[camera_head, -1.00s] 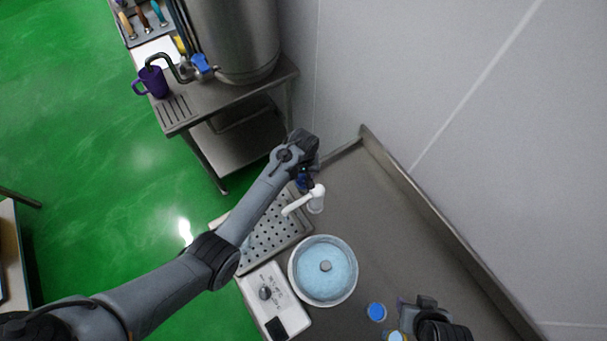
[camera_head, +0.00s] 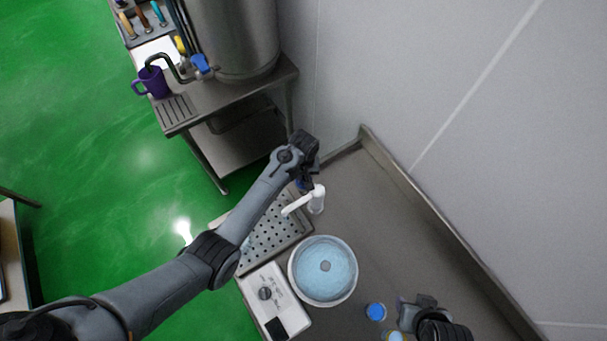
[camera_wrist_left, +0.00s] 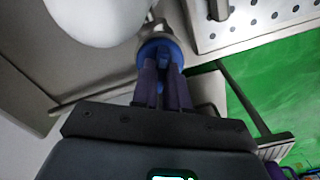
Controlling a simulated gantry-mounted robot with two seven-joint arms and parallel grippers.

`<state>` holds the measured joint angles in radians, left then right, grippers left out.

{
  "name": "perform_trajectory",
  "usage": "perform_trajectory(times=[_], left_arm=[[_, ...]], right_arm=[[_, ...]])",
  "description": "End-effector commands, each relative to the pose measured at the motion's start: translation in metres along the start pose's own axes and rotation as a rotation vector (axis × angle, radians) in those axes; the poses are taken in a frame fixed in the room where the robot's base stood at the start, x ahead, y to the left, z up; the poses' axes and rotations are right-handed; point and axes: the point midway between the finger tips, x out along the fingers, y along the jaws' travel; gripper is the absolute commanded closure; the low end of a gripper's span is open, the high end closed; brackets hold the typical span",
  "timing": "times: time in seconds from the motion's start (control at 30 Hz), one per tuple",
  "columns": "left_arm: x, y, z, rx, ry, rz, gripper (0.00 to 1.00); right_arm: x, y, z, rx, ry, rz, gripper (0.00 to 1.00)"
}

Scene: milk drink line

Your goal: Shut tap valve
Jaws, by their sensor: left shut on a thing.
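The white tap (camera_head: 317,203) stands beside the perforated drain tray (camera_head: 272,236), its spout pointing left over the tray. My left gripper (camera_head: 306,184) reaches just behind the tap. In the left wrist view, my left gripper (camera_wrist_left: 163,80) is shut on a blue valve handle (camera_wrist_left: 158,46), with its purple-grey fingers against it. Part of the handle is hidden by the fingers. In the head view only a sliver of blue shows by the gripper. My right gripper (camera_head: 428,312) is at the bottom right, apart from the tap; its fingers cannot be made out clearly.
A round white tub (camera_head: 296,278) with pale blue contents stands in front of the tap. A control box (camera_head: 292,312) with a knob is beside it. A blue-capped bottle (camera_head: 376,311) stands near my right gripper. A purple mug (camera_head: 155,82) is on the far steel table.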

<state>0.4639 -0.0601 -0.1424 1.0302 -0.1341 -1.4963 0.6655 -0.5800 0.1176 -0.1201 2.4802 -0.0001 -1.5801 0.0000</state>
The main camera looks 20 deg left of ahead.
Motion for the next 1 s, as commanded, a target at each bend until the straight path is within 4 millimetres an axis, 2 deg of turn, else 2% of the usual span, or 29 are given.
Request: perform_trajectory(times=[0.37, 1.0], left_arm=[[-0.004, 0.000, 0.000, 0.164, -0.002, -0.002, 1.00], [-0.002, 0.000, -0.001, 0.746, -0.002, -0.001, 1.00]], right_arm=[[-0.017, 0.002, -0.005, -0.007, -0.001, 0.006, 0.57], [-0.046, 0.001, -0.015, 0.002, 0.000, -0.001, 0.57]])
